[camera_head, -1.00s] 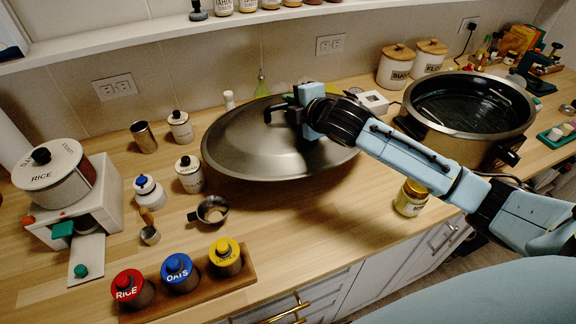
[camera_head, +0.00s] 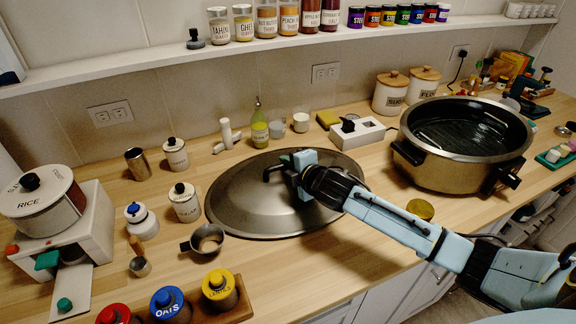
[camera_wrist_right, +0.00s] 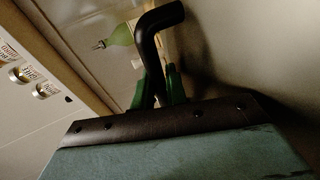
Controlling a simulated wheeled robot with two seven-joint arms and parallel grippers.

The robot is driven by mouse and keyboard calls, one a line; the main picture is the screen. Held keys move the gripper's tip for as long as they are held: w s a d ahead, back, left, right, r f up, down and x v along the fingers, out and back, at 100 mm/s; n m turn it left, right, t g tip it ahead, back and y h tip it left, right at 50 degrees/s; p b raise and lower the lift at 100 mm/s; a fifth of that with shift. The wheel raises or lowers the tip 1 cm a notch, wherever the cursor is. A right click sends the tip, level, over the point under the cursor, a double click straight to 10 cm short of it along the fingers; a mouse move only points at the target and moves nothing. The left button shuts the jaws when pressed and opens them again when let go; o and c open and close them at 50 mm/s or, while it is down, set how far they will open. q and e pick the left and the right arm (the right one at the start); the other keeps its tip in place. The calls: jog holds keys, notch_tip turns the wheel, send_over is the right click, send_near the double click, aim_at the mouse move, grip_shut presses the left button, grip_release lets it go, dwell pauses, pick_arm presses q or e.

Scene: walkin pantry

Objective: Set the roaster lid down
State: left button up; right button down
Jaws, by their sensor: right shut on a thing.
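The roaster lid (camera_head: 250,205) is a large grey metal dome with a dark handle. In the head view it lies low at the wooden counter, dome up, left of the roaster; I cannot tell whether its whole rim touches the wood. My right gripper (camera_head: 287,168) is shut on the lid's handle at the top of the dome. In the right wrist view the curved black handle (camera_wrist_right: 152,50) rises between the green fingertips (camera_wrist_right: 157,88). The open roaster (camera_head: 462,148) stands to the right, its dark inside showing. My left gripper is not in view.
A gold-lidded jar (camera_head: 420,209) is right. Bare counter lies in front.

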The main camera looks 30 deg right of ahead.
jog(key=shift+r, duration=0.15)
jog(key=c, duration=1.4)
grip_release()
jog(key=shift+f, duration=0.2)
jog(key=shift+s+f, duration=0.1)
jog(key=p+v, duration=0.1)
jog(key=v, duration=1.1)
jog(key=shift+r, duration=0.2)
